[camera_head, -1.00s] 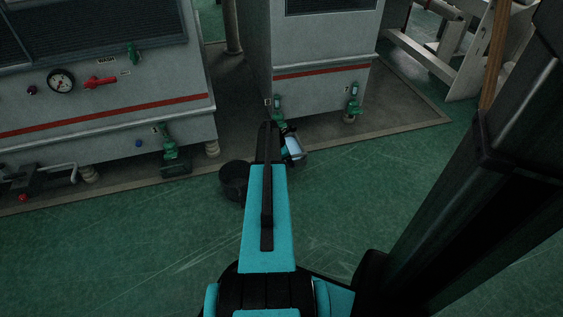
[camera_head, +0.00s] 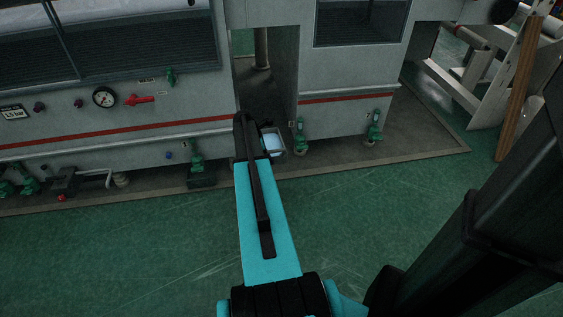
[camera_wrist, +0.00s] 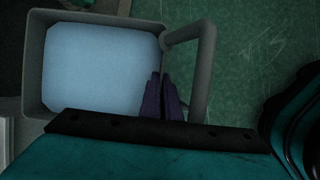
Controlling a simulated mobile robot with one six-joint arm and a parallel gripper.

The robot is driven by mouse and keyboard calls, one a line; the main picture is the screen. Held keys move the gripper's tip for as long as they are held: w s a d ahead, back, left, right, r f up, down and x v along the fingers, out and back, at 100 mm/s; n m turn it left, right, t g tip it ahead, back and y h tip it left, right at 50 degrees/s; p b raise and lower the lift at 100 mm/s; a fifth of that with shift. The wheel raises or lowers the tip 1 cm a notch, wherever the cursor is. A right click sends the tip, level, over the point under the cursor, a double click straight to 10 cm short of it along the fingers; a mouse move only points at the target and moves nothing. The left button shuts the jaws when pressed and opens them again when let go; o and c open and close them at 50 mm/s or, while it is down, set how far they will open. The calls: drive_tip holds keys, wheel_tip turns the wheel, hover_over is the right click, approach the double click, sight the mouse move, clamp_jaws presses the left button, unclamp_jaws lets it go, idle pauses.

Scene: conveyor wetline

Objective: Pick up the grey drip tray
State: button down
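The grey drip tray (camera_wrist: 34,60) fills the left of the wrist view. It is a rectangular pan with a pale blue surface inside and a grey loop handle on its right side. My gripper (camera_wrist: 161,80) has its dark fingers close together at the tray's right edge, beside the handle. It looks shut on the tray, though the exact contact is hidden. In the head view the tray (camera_head: 283,142) shows just right of my arm's end, before the gap between the machine housings. My fingers are hidden there behind the arm.
A grey machine housing (camera_head: 130,125) with gauge, red lever and green valves stands left, another (camera_head: 345,85) right. Green valves (camera_head: 300,135) stick out low near the tray. A white frame with a wooden post (camera_head: 520,90) stands far right. The green floor (camera_head: 130,250) in front is clear.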

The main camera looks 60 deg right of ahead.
drive_tip(key=w+a+r+p, duration=0.65)
drive_tip(key=a+r, duration=0.25)
drive_tip(key=r, duration=0.2)
drive_tip(key=w+a+r+n+p, duration=0.1)
drive_tip(key=w+a+r+p, duration=0.55)
drive_tip(key=a+r, duration=0.35)
drive_tip(key=w+a+r+p, duration=0.5)
drive_tip(key=w+a+r, duration=0.25)
drive_tip(key=r, duration=0.45)
drive_tip(key=w+a+r+n+p, duration=0.1)
drive_tip(key=a+r+p, duration=1.9)
drive_tip(key=a+r, duration=1.4)
drive_tip(key=shift+w+a+r+h, duration=0.3)
drive_tip(key=shift+a+h, duration=0.1)
drive_tip(key=shift+a, duration=0.7)
drive_tip(key=shift+d, duration=0.15)
